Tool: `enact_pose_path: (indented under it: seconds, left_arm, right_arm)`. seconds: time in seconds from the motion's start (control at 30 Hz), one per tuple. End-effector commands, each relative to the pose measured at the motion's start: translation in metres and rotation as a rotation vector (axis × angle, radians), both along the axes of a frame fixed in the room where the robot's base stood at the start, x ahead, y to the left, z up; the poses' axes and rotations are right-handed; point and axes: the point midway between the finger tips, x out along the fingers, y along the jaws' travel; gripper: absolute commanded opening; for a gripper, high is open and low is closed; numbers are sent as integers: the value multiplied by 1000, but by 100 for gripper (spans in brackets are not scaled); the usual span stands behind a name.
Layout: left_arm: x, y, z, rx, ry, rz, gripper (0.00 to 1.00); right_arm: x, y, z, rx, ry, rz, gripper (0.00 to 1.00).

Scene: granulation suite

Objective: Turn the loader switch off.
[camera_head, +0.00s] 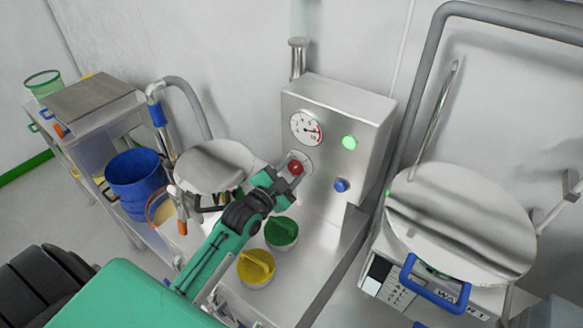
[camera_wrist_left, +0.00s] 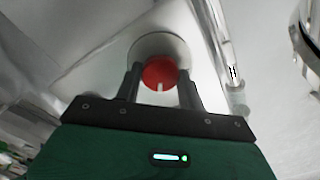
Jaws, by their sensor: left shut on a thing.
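The loader switch is a round red knob (camera_head: 296,168) on a pale round plate on the front of a steel control box (camera_head: 340,108). In the left wrist view the red knob (camera_wrist_left: 160,73) has a white mark at its lower edge. My left gripper (camera_head: 287,172) reaches the knob. In the left wrist view its two fingers (camera_wrist_left: 161,84) stand on either side of the knob, shut on it. A green lamp (camera_head: 349,143) is lit on the box. My right gripper is not in view.
A dial gauge (camera_head: 307,128) and a blue button (camera_head: 341,185) are on the box near the knob. Green (camera_head: 281,232) and yellow (camera_head: 256,268) knobbed lids lie below my arm. A round steel lid (camera_head: 215,166) is left, and a larger one (camera_head: 460,222) is right.

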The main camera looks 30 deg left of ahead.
Motion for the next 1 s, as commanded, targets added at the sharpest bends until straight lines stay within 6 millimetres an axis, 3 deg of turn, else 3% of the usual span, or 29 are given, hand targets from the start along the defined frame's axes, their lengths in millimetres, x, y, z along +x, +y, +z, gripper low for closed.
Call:
enact_pose_path:
  seconds: [0.4,1.0]
  left_arm:
    - [0,0,3,-390,57,0,17]
    - [0,2,2,-951,136,1,17]
  right_arm:
    - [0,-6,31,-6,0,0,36]
    - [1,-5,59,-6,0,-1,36]
